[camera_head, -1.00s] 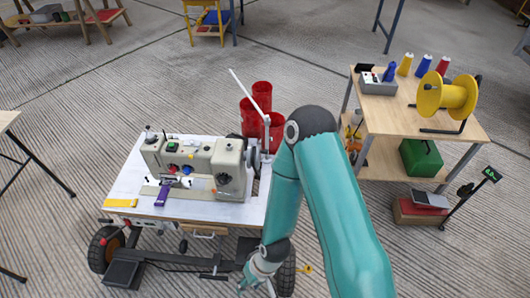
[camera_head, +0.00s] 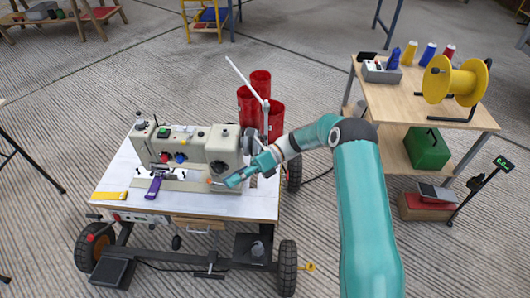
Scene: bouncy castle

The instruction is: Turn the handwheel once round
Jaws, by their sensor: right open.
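A cream sewing machine (camera_head: 190,149) stands on a white-topped wheeled table (camera_head: 120,185). Its handwheel (camera_head: 247,141) is a dark, upright disc at the machine's right end, partly hidden behind my right wrist. My right gripper (camera_head: 233,181) is open and empty, in front of the lower right end of the machine, with its fingers pointing left. It is nearer to me and lower in the picture than the handwheel. I cannot tell whether it touches the machine. My left gripper is not in view.
A purple tool (camera_head: 153,188) and a yellow strip (camera_head: 110,196) lie on the table's front. A wooden cart (camera_head: 400,104) with a yellow reel (camera_head: 455,82) is at right.

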